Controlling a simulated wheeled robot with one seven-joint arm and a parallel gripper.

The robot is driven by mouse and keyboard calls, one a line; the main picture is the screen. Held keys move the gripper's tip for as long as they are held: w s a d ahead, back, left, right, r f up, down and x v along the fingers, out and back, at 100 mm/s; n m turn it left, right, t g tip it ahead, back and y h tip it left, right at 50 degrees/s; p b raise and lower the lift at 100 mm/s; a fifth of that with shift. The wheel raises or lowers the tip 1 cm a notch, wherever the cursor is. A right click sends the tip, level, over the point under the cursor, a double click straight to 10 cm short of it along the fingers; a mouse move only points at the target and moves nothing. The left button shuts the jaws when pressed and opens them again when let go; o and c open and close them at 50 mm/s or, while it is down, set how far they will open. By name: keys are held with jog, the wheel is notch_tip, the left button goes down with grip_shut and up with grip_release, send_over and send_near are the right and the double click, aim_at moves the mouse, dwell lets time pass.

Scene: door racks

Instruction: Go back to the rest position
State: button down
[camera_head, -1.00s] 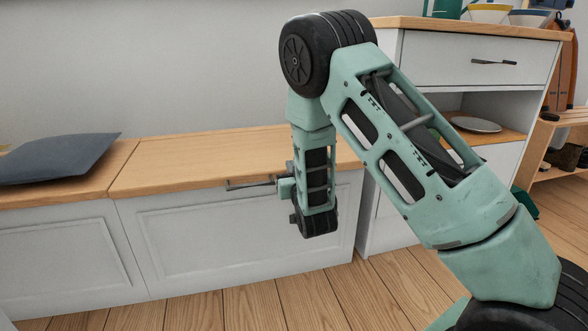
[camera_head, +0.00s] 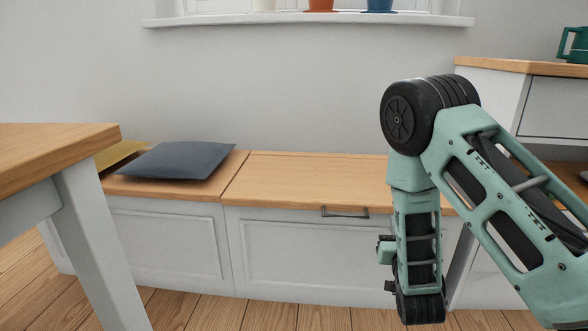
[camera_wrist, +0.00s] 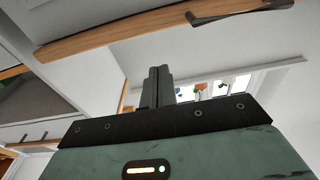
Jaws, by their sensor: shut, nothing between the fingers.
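My gripper (camera_wrist: 158,87) shows in the wrist view with its two dark fingers together and nothing between them. In the head view my green arm stands at the right, its forearm hanging down in front of the bench; the fingers cannot be made out there. The storage bench (camera_head: 300,178) has a wooden top and white front panels. Its handle (camera_head: 345,212) shows left of my forearm, apart from it. In the wrist view a dark handle (camera_wrist: 240,12) appears at the top, clear of the fingers.
A wooden table (camera_head: 55,150) stands close at the left. A dark cushion (camera_head: 178,160) and a yellow cushion (camera_head: 120,155) lie on the bench. A white cabinet (camera_head: 545,105) stands at the right behind my arm. Pots (camera_head: 380,5) stand on the window sill. Floor shows in front of the bench.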

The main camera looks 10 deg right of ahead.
jog(key=s+a+r+n+g+y+p, duration=0.1)
jog(key=s+a+r+g+y+p, duration=0.15)
jog(key=a, duration=0.45)
jog(key=s+a+r+n+g+y+p, duration=0.1)
jog(key=s+a+r+g+y, duration=0.1)
jog(key=a+g+y, duration=0.3)
jog(key=s+a+r+n+g+y+p, duration=0.1)
jog(key=s+a+r+g+p, duration=0.1)
jog(key=a, duration=0.6)
jog(key=s+r+n+g+h+p, duration=0.1)
jog(key=s+r+n+g, duration=0.25)
jog(key=s, duration=0.55)
jog(key=s+a+r+n+g+h+p, duration=0.1)
jog(key=s+r+n+g+p, duration=0.2)
jog(key=s, duration=0.5)
jog(key=s+r+n+g+h, duration=0.1)
jog(key=s+r+n+g, duration=0.2)
jog(key=s, duration=0.6)
notch_tip(320, 180, up, 39)
jog(key=m+p, duration=0.1)
jog(key=p, duration=3.7)
jog(key=shift+w+a+m, duration=0.2)
jog(key=shift+m, duration=0.15)
jog(key=shift+y, duration=0.25)
